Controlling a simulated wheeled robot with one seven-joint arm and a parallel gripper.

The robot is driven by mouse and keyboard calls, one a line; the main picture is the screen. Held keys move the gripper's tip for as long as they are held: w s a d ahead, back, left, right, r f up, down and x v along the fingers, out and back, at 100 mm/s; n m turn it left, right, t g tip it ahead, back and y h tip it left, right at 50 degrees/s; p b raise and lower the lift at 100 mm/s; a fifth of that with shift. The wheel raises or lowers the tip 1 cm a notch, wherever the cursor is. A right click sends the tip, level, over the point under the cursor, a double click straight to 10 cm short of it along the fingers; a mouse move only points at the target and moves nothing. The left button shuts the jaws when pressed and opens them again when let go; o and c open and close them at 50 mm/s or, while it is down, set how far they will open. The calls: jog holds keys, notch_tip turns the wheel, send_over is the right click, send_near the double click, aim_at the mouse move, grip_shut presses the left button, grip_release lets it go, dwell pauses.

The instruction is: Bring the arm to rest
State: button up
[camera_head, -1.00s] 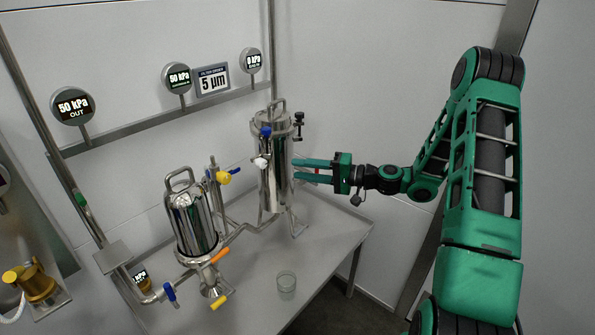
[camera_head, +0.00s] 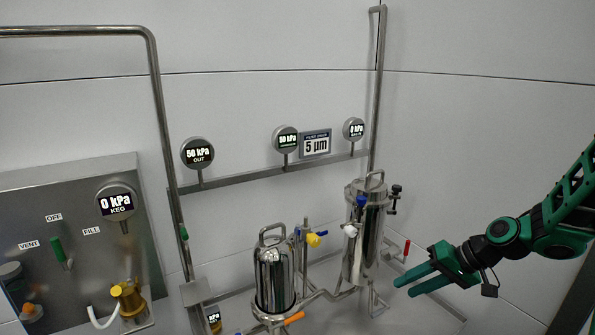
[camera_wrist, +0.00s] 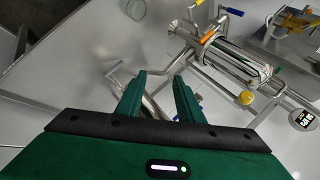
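My green gripper (camera_head: 411,285) is at the right in the head view, pointing left toward the taller steel tank (camera_head: 362,245). Its two fingers are apart with nothing visible between them. In the wrist view my gripper (camera_wrist: 160,85) also shows two separated green fingers, with pipework beyond them. In the head view the fingertips are to the right of the tank, and a gap shows between them. The arm reaches in from the right edge of the head view.
A shorter steel tank (camera_head: 274,280) stands left of the tall one on a grey table (camera_head: 240,302). Gauges (camera_head: 198,153) line a wall rail. A steel keg panel (camera_head: 85,215) is at the left. A glass (camera_wrist: 136,9) shows in the wrist view. Wall space above the arm is clear.

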jog(key=s+d+r+m+g+h, duration=0.1)
jog(key=s+d+r+h, duration=0.1)
jog(key=s, duration=0.8)
jog(key=s+d+r+m+g+h, duration=0.1)
jog(key=s+d+r, duration=0.3)
jog(key=s, duration=0.5)
jog(key=s+d+r+m+g+h, duration=0.2)
jog(key=s+d+r+h, duration=0.1)
jog(key=s, duration=0.7)
jog(key=d+h, duration=0.1)
jog(key=d, duration=0.1)
jog(key=shift+s+d+r+m, duration=0.25)
jog(key=shift+s+d+m, duration=0.05)
jog(key=shift+d+m, duration=0.1)
